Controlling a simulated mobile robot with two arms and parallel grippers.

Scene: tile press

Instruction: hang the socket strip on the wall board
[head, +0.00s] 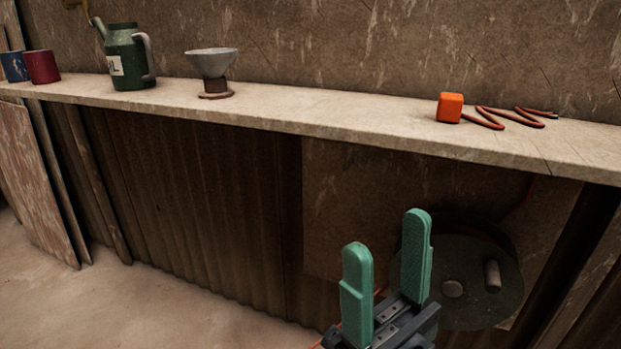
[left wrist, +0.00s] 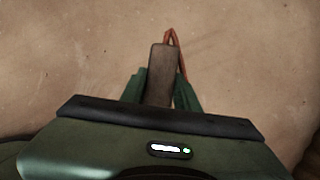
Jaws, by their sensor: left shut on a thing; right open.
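In the left wrist view my left gripper (left wrist: 160,86) is shut on a brown bar (left wrist: 162,70), which looks like the socket strip. An orange-red cord loop (left wrist: 172,37) shows at its far end. The bar's outlets are not visible, and the left gripper does not show in the head view. My right gripper (head: 388,235), with green fingers, is open and empty, below the shelf at the lower middle of the head view. I cannot clearly tell the wall board; a plain brown panel (head: 345,205) is under the shelf behind the right gripper.
A long pale shelf (head: 300,113) crosses the head view. A dark round reel (head: 460,270) is right of my right gripper.

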